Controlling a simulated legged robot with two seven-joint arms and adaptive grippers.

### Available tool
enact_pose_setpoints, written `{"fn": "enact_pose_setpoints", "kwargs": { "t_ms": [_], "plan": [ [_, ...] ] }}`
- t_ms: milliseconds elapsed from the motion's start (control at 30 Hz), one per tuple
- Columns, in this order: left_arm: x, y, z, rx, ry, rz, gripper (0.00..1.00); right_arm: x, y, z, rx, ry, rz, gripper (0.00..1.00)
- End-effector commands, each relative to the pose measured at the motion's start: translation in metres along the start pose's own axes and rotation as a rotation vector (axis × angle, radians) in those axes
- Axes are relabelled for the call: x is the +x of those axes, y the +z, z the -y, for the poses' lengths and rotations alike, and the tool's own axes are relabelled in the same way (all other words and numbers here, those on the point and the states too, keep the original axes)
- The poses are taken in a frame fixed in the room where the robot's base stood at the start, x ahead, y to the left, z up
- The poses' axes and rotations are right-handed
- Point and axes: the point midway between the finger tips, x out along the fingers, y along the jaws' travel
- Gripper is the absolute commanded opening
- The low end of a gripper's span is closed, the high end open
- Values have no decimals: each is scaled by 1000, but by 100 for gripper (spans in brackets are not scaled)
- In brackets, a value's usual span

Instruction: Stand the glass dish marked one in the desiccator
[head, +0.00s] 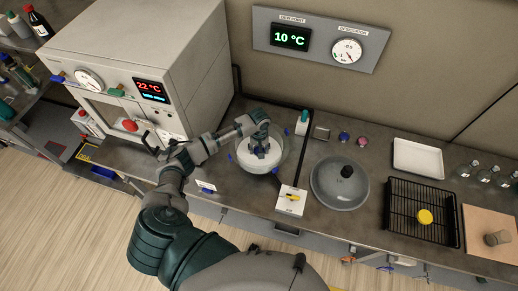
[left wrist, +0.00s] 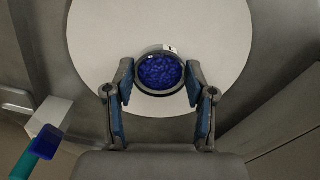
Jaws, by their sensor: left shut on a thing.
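The desiccator (head: 279,160) is a round clear bowl on the bench with a white plate (head: 246,161) inside; its lid is off. My left gripper (head: 259,149) reaches down into the bowl. In the left wrist view my left gripper (left wrist: 160,85) is shut on a small round glass dish (left wrist: 160,71) filled with blue beads. A small white label sits on the dish's rim, too small to read. The dish is over the white plate (left wrist: 210,35); I cannot tell whether it touches. In the head view the gripper hides the dish. My right gripper is not in view.
A grey domed lid (head: 338,188) with a black knob lies right of the bowl. A white block with a yellow lever (head: 291,200) stands between them. A large oven (head: 150,65) is at left. A black rack (head: 405,215) and white tray (head: 418,158) are at right.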

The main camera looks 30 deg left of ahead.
Motion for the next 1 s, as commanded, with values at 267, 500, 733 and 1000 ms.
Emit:
{"fn": "enact_pose_setpoints", "kwargs": {
  "t_ms": [267, 500, 733, 1000],
  "plan": [
    [2, -1, 0, 0, 1, 1, 80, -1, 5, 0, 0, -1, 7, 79],
    [0, -1, 1, 0, 1, 0, 80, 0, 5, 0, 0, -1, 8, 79],
    [-31, -2, 0, 1, 3, -3, 80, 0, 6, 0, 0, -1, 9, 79],
    [-91, -1, 0, 1, 3, -2, 80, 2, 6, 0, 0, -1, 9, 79]
  ]
}}
